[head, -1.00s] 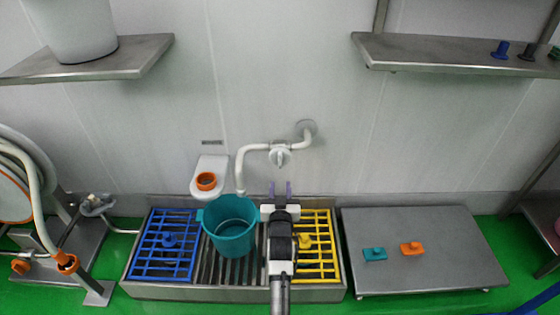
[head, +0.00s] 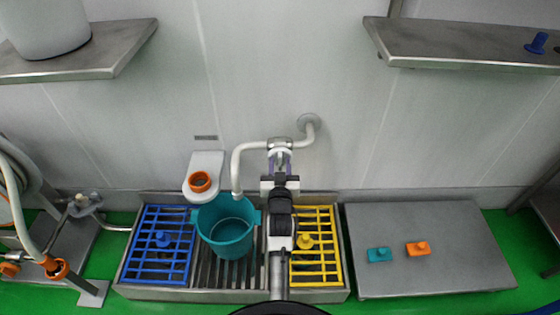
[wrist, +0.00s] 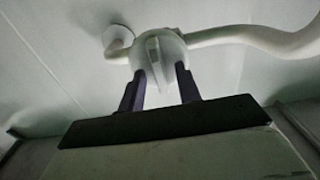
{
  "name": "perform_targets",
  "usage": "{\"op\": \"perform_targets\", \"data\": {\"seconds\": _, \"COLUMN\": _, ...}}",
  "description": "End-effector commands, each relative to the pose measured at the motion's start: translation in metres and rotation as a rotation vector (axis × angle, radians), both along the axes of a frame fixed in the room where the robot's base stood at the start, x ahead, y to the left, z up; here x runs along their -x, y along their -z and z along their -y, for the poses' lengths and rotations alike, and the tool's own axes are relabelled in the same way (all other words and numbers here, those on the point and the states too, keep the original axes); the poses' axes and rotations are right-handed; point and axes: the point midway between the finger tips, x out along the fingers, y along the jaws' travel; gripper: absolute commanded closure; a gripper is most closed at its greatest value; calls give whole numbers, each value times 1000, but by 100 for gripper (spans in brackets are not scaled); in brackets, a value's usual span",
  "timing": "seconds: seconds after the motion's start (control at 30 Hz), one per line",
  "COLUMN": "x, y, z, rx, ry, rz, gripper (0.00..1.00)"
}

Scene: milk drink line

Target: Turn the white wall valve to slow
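The white wall valve (head: 281,143) sits on a white pipe (head: 237,165) that bends down over the teal bucket (head: 227,231). In the wrist view the round valve body (wrist: 172,42) shows with a pale lever (wrist: 155,52) pointing toward me. My gripper (head: 280,167) is just below and in front of the valve. Its two dark purple fingers (wrist: 160,74) are apart, one on each side of the lever's lower end, with gaps visible. In the head view my gripper partly hides the lever.
A blue rack (head: 142,250) and a yellow rack (head: 327,255) lie in the metal trough beneath. An orange ring sits on a white wall holder (head: 206,166) at left. A steel table (head: 440,265) stands right. Shelves hang at upper left and right.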

Motion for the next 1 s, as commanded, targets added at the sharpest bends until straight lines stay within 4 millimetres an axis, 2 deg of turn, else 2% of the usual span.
{"op": "perform_targets", "data": {"seconds": 0.17, "x": 0, "y": 0, "z": 0, "rx": 0, "ry": 0, "rz": 0, "gripper": 66}}
{"op": "perform_targets", "data": {"seconds": 0.43, "x": 0, "y": 0, "z": 0, "rx": 0, "ry": 0, "rz": 0, "gripper": 99}}
{"op": "perform_targets", "data": {"seconds": 0.73, "x": 0, "y": 0, "z": 0, "rx": 17, "ry": 0, "rz": 0, "gripper": 100}}
{"op": "perform_targets", "data": {"seconds": 1.0, "x": 0, "y": 1, "z": -2, "rx": 145, "ry": -1, "rz": 0, "gripper": 100}}
